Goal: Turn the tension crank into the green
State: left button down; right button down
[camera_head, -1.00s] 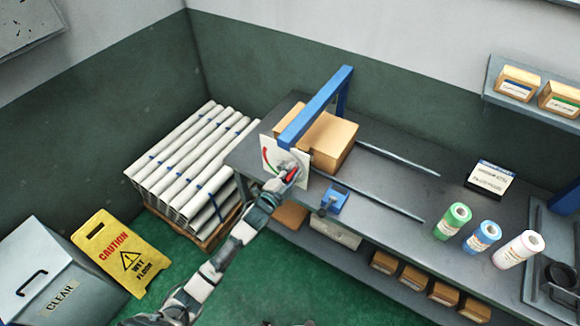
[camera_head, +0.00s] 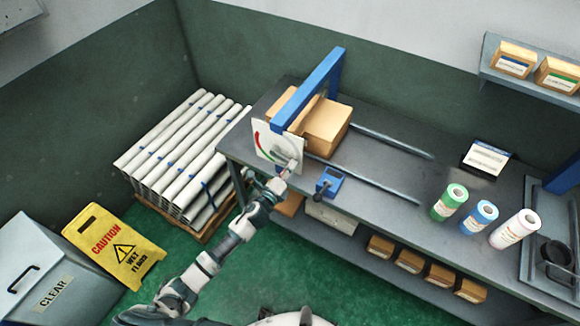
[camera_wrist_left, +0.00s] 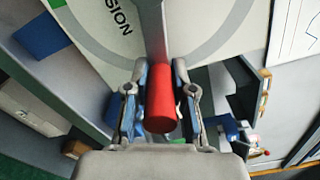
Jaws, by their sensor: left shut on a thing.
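The tension dial (camera_head: 270,148) is a white plate with a red arc on its left, mounted at the bench end under a blue frame. In the left wrist view the dial face (camera_wrist_left: 215,30) shows the letters "SION" and a bit of green at the upper left. The crank's red handle (camera_wrist_left: 160,100) sits between the fingers of my left gripper (camera_wrist_left: 160,105), which is shut on it. A grey crank arm (camera_wrist_left: 155,35) runs up from the handle. In the head view my left gripper (camera_head: 284,176) is at the plate's lower right and mostly hides the handle. My right gripper is not in view.
A cardboard box (camera_head: 325,125) sits behind the dial under the blue frame (camera_head: 310,88). A small blue device (camera_head: 329,182) is at the bench edge, right of my gripper. Bundled white tubes (camera_head: 185,155) are stacked at the left.

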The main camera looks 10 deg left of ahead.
pick_arm(q)
jog(key=shift+a+f+m, duration=0.1)
jog(key=shift+f+m, duration=0.2)
jog(key=shift+m, duration=0.4)
jog(key=c, duration=1)
grip_release()
jog(key=shift+f, duration=0.1)
jog(key=v, duration=1.2)
